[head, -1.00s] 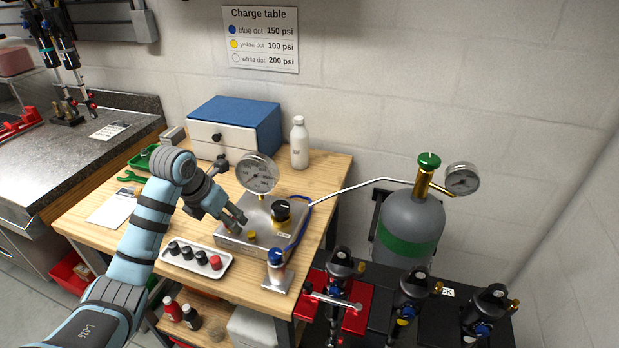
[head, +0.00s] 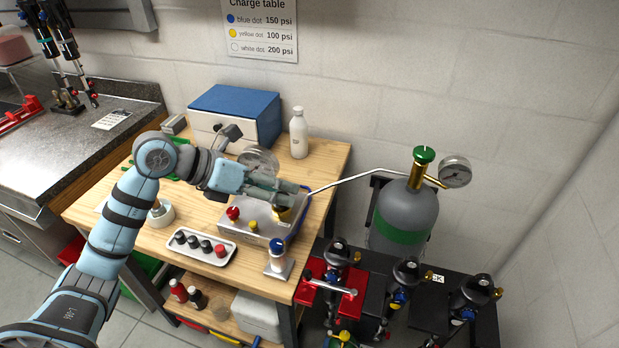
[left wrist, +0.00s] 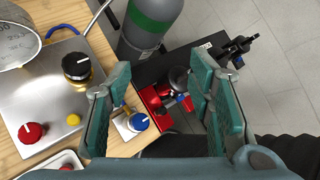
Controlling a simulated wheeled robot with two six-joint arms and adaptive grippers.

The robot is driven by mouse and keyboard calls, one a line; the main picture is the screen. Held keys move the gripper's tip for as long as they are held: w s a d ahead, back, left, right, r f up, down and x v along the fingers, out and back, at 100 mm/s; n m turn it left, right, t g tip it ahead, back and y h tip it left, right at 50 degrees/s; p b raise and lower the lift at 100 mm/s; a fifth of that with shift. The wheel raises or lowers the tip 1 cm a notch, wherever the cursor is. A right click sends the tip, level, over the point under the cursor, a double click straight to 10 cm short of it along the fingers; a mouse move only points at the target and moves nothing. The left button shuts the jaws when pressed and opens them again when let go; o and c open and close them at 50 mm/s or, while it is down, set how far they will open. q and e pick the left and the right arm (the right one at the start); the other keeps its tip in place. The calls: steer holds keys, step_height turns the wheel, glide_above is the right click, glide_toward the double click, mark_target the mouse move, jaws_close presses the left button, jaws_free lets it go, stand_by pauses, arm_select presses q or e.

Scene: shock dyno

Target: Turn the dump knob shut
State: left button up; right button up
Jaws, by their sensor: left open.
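The silver charging box (head: 222,226) stands on the wooden bench. It bears a red knob (head: 233,213), a small yellow button (head: 253,225) and a black knob with a gold base (head: 283,214), partly covered by my gripper in the head view. The left wrist view shows the red knob (left wrist: 31,132) and black knob (left wrist: 76,66), each with a white pointer line. I cannot read which is the dump knob. My left gripper (head: 302,193) is open and empty, above the box's right side. In the wrist view its fingers (left wrist: 160,78) are apart from the knobs. My right gripper is not in view.
A round gauge (head: 258,164) rises behind the arm. A blue-topped stand (head: 278,257) is at the bench's front right, and a tray of caps (head: 202,246) lies in front. A grey-green gas cylinder (head: 405,222) and several shocks stand to the right.

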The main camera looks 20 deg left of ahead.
arm_select(q)
steer(key=s+d+r+t+h, duration=0.1)
steer(key=d+r+h, duration=0.4)
steer(key=d, duration=0.2)
steer(key=shift+s+d+r+n+t+h, duration=0.2)
steer(key=shift+n+t+h, duration=0.1)
steer(key=shift+t, duration=0.1)
